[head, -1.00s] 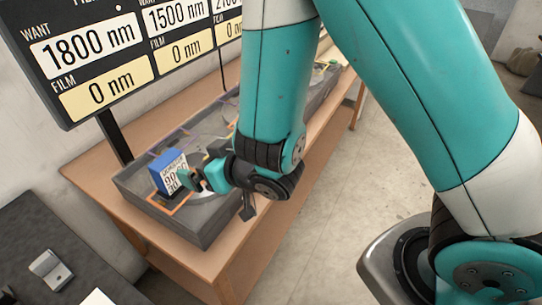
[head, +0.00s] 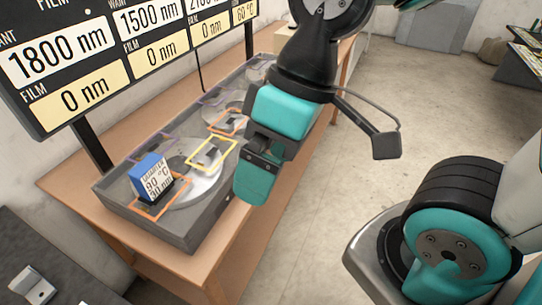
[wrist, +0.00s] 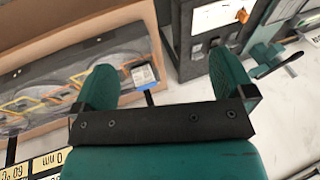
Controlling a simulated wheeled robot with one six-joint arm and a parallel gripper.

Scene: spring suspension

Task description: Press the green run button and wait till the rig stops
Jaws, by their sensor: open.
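No green run button can be made out in either view. The rig is a long grey tray (head: 197,229) with round plates set along it. My gripper (head: 257,185) is above the tray's right edge in the head view, apart from the block. Its teal fingers (wrist: 165,78) are spread with nothing between them.
The tray sits on a wooden bench (head: 75,190) against the wall. A dark board (head: 90,28) with WANT and FILM readings stands over it; the first film reads 0 nm. Open floor (head: 325,235) lies right of the bench. A dark surface (head: 50,250) is at lower left.

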